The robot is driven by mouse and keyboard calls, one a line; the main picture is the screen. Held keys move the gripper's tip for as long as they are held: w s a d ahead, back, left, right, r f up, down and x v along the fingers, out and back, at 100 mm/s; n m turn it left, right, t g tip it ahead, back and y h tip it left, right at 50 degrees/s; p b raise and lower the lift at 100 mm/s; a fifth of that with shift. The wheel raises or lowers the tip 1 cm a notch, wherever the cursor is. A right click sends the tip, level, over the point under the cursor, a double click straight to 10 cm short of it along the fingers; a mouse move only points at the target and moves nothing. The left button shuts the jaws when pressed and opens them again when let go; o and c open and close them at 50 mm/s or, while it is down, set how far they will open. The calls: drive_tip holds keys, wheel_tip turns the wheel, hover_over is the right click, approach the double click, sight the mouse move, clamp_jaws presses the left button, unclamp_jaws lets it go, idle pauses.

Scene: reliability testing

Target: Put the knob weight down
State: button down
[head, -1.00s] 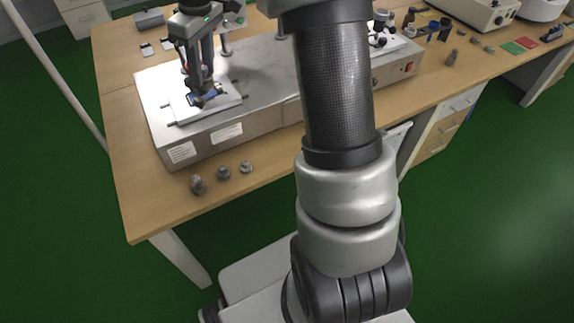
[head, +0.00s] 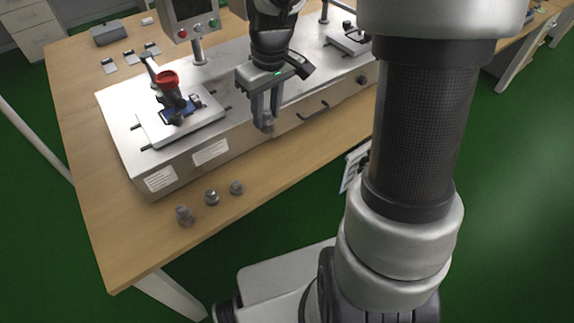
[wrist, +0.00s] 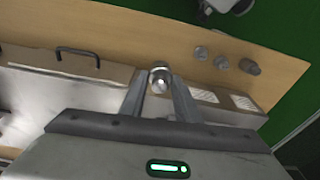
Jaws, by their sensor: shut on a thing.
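My gripper (head: 265,122) is shut on a small grey metal knob weight (head: 267,126). It holds the weight in the air at the front of the long metal machine (head: 215,135), near a drawer handle. In the wrist view the weight (wrist: 159,80) sits between the two fingertips of my gripper (wrist: 160,88), with its round end toward the camera. Several similar grey weights (head: 185,215) stand in a row on the wooden table (head: 130,240) in front of the machine. They also show in the wrist view (wrist: 221,61), to the right of the held weight.
A red-topped device (head: 168,80) stands on the machine's left plate. A control box (head: 188,15) with buttons rises behind it. Small dark-topped blocks (head: 130,57) and a grey box (head: 108,33) lie at the back left. The table's front strip right of the weights is clear.

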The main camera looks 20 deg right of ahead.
sight(269, 130)
drive_tip(key=f+n+b, duration=0.1)
drive_tip(key=f, duration=0.1)
drive_tip(key=f+n+b, duration=0.2)
drive_tip(key=f, duration=0.1)
drive_tip(key=shift+s+d+f, duration=0.15)
drive_tip(key=shift+s+f, duration=0.05)
drive_tip(key=shift+f, duration=0.05)
drive_tip(key=shift+n+y, duration=0.3)
wheel_tip(269, 130, down, 6)
drive_tip(key=shift+s+f+b, duration=0.1)
drive_tip(key=shift+b, duration=0.9)
drive_tip(key=shift+f+b, duration=0.6)
drive_tip(key=shift+f, duration=1.35)
drive_tip(key=shift+f, duration=0.2)
drive_tip(key=c, duration=1.3)
unclamp_jaws()
drive_tip(key=shift+c, duration=0.2)
wheel_tip(269, 130, up, 12)
drive_tip(key=s+d+p, duration=0.1)
drive_tip(key=p, duration=0.2)
drive_tip(key=shift+s+r, duration=0.15)
